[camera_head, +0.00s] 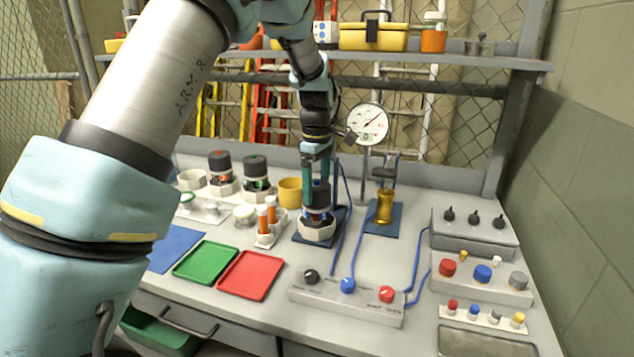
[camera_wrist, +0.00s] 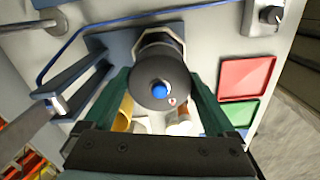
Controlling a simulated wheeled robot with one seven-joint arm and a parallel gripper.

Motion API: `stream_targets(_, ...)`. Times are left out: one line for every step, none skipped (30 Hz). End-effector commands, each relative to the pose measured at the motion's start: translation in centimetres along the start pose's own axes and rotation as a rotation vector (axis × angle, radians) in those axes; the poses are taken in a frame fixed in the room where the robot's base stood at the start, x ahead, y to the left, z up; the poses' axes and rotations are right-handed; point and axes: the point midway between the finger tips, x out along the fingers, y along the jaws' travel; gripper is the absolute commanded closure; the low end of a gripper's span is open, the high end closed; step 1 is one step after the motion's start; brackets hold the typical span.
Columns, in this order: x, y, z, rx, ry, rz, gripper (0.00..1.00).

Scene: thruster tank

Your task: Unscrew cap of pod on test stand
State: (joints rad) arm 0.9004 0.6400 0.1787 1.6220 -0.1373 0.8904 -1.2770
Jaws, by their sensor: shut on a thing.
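The pod (camera_head: 318,222) stands upright in a pale octagonal holder on the blue test stand (camera_head: 303,238), at the middle of the bench. Its dark round cap (camera_wrist: 150,68) with a blue centre button (camera_wrist: 159,91) fills the middle of the wrist view. My gripper (camera_head: 318,180) comes down from above over the pod. In the wrist view its two green fingers (camera_wrist: 161,92) lie on either side of the dark cap, shut on it. The fingers partly hide the cap in the head view.
Two other dark-capped pods (camera_head: 220,170) (camera_head: 257,173) and a yellow cup (camera_head: 290,191) stand to the left. A gauge (camera_head: 369,124) and a brass cylinder (camera_head: 384,208) are close on the right. A control box (camera_head: 345,299), green tray (camera_head: 206,262) and red tray (camera_head: 251,275) lie in front.

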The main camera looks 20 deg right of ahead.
Motion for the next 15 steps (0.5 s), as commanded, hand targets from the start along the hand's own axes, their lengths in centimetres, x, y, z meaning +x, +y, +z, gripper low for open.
stream_targets(-0.18, -0.18, -0.05, -0.038, 0.002, -0.006, 0.58)
stream_targets(-0.17, -0.17, -0.02, -0.060, 0.001, -0.006, 0.58)
stream_targets(-0.16, -0.16, 0.01, -0.091, 0.001, -0.006, 0.58)
stream_targets(-0.06, -0.16, -0.04, -0.105, 0.001, -0.005, 0.58)
stream_targets(0.05, -0.15, -0.06, -0.101, 0.000, -0.005, 0.58)
stream_targets(0.04, -0.14, -0.06, -0.099, 0.000, -0.005, 0.58)
stream_targets(0.01, -0.14, -0.05, -0.099, 0.000, -0.004, 0.58)
stream_targets(-0.05, -0.13, -0.05, -0.098, 0.000, -0.004, 0.58)
stream_targets(-0.14, -0.12, -0.05, -0.098, 0.000, -0.004, 0.58)
stream_targets(-0.24, -0.11, -0.04, -0.097, 0.000, -0.004, 0.58)
stream_targets(-0.34, -0.11, -0.04, -0.097, 0.000, -0.004, 0.58)
stream_targets(-0.51, -0.10, -0.04, -0.096, 0.000, -0.003, 0.58)
stream_targets(-0.63, -0.10, -0.04, -0.096, 0.000, -0.003, 0.58)
stream_targets(-0.76, -0.09, -0.04, -0.096, 0.000, -0.003, 0.58)
stream_targets(-0.93, -0.09, -0.04, -0.095, 0.000, -0.003, 0.58)
